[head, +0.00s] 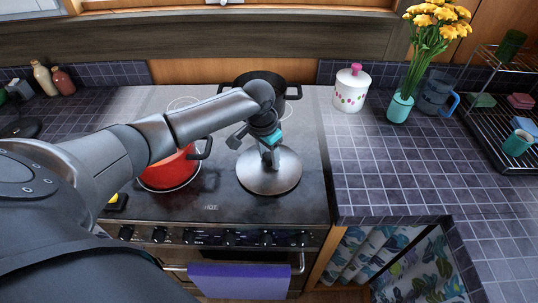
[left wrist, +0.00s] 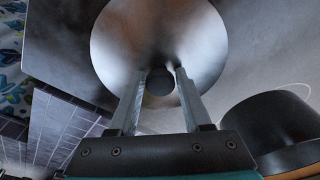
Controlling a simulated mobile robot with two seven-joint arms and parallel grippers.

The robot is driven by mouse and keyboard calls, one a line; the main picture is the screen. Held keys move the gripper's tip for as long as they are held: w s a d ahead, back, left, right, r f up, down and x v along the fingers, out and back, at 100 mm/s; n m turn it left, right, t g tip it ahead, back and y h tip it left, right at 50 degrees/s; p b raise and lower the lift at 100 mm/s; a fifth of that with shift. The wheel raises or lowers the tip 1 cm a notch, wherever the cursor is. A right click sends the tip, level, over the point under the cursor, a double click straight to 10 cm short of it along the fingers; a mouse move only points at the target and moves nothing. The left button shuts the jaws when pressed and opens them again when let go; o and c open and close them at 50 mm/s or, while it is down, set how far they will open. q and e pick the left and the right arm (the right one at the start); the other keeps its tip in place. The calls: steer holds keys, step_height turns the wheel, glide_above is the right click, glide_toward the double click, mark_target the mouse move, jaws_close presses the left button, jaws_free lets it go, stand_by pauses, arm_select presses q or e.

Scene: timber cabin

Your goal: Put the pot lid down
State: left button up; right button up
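The pot lid (head: 269,180) is a round silver disc over the front right of the black stove top. It lies level; I cannot tell whether it touches the surface. My left gripper (head: 269,147) is above its centre, pointing down. In the left wrist view the lid (left wrist: 125,40) lies beyond the fingers, and its dark knob (left wrist: 160,84) fills the gap between them, so the gripper looks shut on the knob. A red pot (head: 168,172) stands to the left, partly hidden by my left arm. My right gripper is not in view.
A black pot (head: 283,80) stands behind the lid on the stove. To the right, a white jar (head: 351,90), a teal vase (head: 399,107) of yellow flowers, a blue jug (head: 436,92) and a dish rack (head: 490,110) stand on the tiled counter. The counter's front right is clear.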

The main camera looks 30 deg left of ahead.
mark_target(265, 168)
arm_select(q)
steer(key=o, duration=0.3)
step_height(265, 168, up, 12)
steer(key=s+p, duration=0.1)
steer(key=p, duration=0.1)
steer(key=shift+s+a+r, duration=0.15)
steer(key=shift+s, duration=0.2)
